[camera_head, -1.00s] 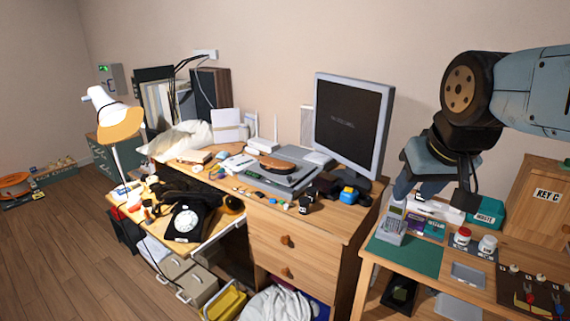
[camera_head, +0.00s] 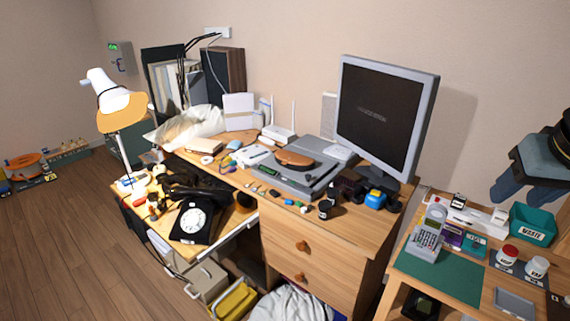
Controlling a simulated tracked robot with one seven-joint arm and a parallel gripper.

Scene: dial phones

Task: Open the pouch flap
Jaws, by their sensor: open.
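A brown, rounded item (camera_head: 295,158) that looks like a leather pouch lies on a flat grey device (camera_head: 288,180) on the wooden desk. It is small in this view, and I cannot make out its flap. My gripper (camera_head: 517,194) is at the right edge of the view, above the side table and far to the right of the brown item. Its two blue-grey fingers are apart with nothing seen between them. Most of my arm is outside the picture.
A monitor (camera_head: 384,112) stands on the desk right of the grey device. A black dial phone (camera_head: 193,218) and a lamp (camera_head: 122,105) are at the left. Wooden floor is open at left.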

